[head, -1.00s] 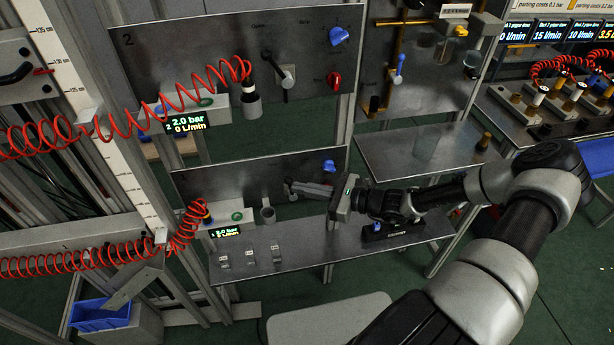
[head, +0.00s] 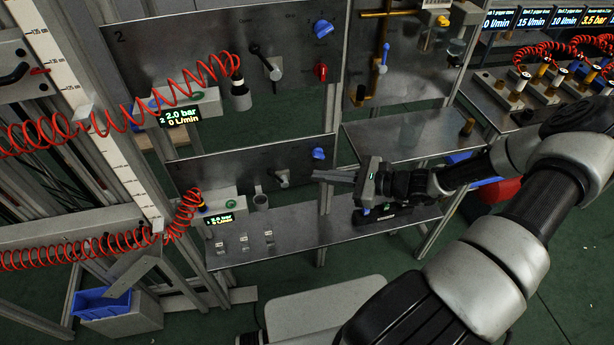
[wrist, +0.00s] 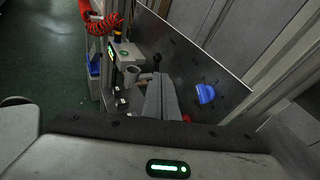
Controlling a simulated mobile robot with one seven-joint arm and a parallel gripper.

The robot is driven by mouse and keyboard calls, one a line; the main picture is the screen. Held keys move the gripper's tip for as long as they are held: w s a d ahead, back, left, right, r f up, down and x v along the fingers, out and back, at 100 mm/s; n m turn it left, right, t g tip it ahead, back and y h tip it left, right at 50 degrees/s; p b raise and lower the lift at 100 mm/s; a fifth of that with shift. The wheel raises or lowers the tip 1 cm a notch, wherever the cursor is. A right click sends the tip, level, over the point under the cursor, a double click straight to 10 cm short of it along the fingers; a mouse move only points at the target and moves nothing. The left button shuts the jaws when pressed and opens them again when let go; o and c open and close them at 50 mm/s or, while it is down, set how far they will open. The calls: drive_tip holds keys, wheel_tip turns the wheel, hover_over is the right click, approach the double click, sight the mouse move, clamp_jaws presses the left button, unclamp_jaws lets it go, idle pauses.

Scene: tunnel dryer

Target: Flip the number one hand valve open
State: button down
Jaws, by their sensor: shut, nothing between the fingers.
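The lower steel panel (head: 240,165) carries a small hand valve (head: 282,178) with a pale body; its lever is too small in the head view to read its position. In the wrist view a dark ball-ended lever (wrist: 157,59) stands just beyond my fingertips. My gripper (head: 315,174) is shut and empty, its fingers pointing left toward the valve with a gap to its right. In the wrist view the shut fingers of my gripper (wrist: 159,76) hide part of the panel and the valve's body.
A blue knob (head: 318,153) sits on the panel, right of the valve. A grey cup-like holder (head: 261,200) is to the left. Below is a steel shelf (head: 300,228) with small clips. The upper panel (head: 210,40) has its own valve (head: 272,68) and knobs.

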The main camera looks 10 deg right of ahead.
drive_tip(key=shift+r+v, duration=0.15)
drive_tip(key=shift+v, duration=0.65)
drive_tip(key=shift+r+v, duration=0.15)
drive_tip(key=shift+v, duration=0.65)
drive_tip(key=shift+a, duration=0.2)
